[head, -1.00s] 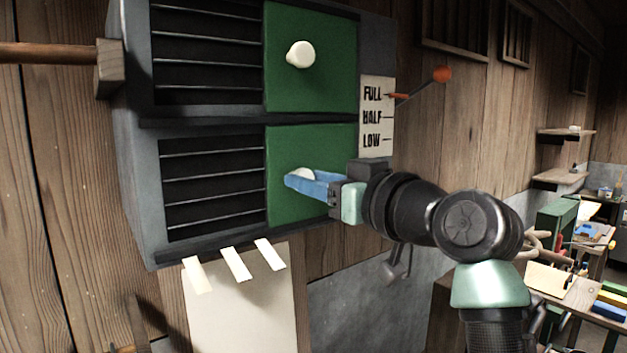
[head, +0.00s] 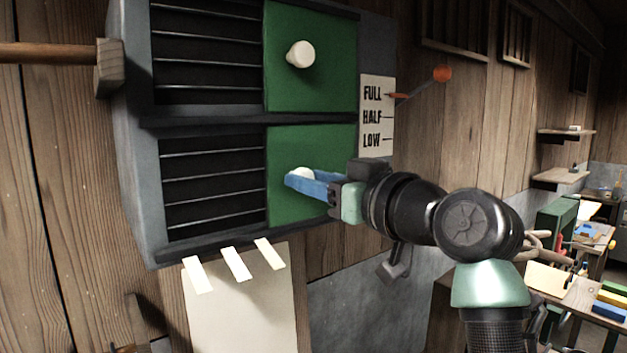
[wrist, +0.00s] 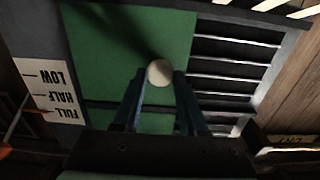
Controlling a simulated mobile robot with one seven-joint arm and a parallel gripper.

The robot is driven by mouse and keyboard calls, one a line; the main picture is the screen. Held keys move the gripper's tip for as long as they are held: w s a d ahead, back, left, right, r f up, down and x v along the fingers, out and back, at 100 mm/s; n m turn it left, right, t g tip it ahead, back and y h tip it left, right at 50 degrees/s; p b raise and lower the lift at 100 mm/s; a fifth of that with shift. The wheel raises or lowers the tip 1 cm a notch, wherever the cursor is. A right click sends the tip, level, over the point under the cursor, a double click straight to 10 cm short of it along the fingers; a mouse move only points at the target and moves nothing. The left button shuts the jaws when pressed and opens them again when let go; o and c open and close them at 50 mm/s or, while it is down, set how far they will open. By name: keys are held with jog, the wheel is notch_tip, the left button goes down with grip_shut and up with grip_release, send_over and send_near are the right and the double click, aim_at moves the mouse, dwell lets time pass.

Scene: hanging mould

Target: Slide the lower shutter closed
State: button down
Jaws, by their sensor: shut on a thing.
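The lower shutter (head: 335,153) is a green panel at the right of the lower opening, with the dark slatted vent (head: 213,185) uncovered on its left. Its round cream knob (head: 301,174) is partly hidden by my gripper's blue fingers in the head view. My gripper (head: 292,181) is shut on the knob. In the wrist view the knob (wrist: 160,72) sits between the two fingertips, in front of the green panel (wrist: 100,60) and beside the bare slats (wrist: 232,65).
The upper green shutter (head: 335,55) with its own knob (head: 300,54) stands above, also at the right. A FULL/HALF/LOW plate (head: 376,117) and an orange-tipped lever (head: 442,74) are to the right. Pale strips (head: 236,264) hang below the box. A wooden bar (head: 45,53) is at the left.

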dwell(0.3)
jog(key=s+a+b, duration=0.1)
jog(key=s+a, duration=0.2)
jog(key=a, duration=0.1)
jog(key=s+a+b, duration=0.1)
jog(key=s+a, duration=0.2)
jog(key=a, duration=0.1)
jog(key=s+a+b, duration=0.2)
jog(key=s+a, duration=0.1)
jog(key=a, duration=0.2)
jog(key=shift+s, duration=0.15)
jog(key=c, duration=0.9)
grip_release()
jog(key=o, duration=0.4)
jog(key=shift+s, duration=0.15)
jog(key=shift+o, duration=0.2)
